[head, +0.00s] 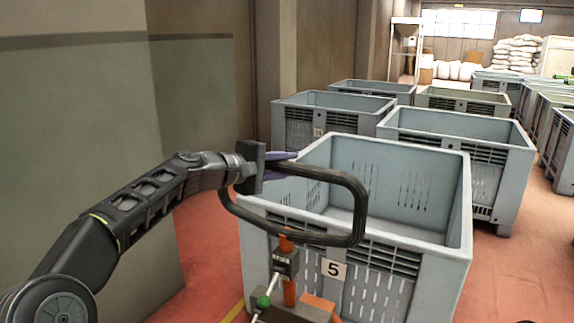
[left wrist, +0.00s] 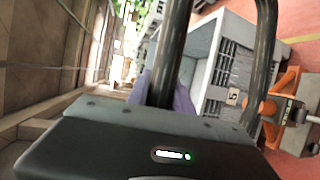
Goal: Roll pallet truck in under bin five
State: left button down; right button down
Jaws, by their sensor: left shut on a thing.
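Bin five is a grey plastic bin (head: 455,235) with a white "5" label (head: 333,270) on its near face, straight ahead in the head view. It looks empty. The label also shows in the left wrist view (left wrist: 234,96). The pallet truck's black loop handle (head: 355,190) stands in front of the bin, above its orange and grey body (head: 290,283). The orange body also shows at the right of the left wrist view (left wrist: 283,95). The forks are hidden. My left gripper (head: 285,163) is shut on the handle's upper left part. My right gripper is not in view.
More grey bins stand behind, one at the back left (head: 300,125) and one at the right (head: 490,165). A green and beige wall (head: 90,130) rises close on the left. Red floor (head: 525,255) is open at the right.

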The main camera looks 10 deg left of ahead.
aim_at(274, 164)
pick_arm(q)
jog(key=shift+s+d+r, duration=0.1)
jog(key=shift+s+r, duration=0.15)
jog(key=shift+r, duration=0.3)
jog(key=c, duration=1.3)
grip_release()
jog(key=shift+o, duration=0.9)
jog(key=shift+f, duration=0.15)
jog(key=shift+f, duration=0.1)
jog(key=shift+s+a, duration=0.15)
jog(key=shift+a, duration=0.2)
jog(key=b+v, duration=0.2)
jog(key=v, duration=0.4)
jog(key=shift+s, duration=0.1)
jog(key=shift+s+a, duration=0.25)
jog(key=shift+s, duration=0.1)
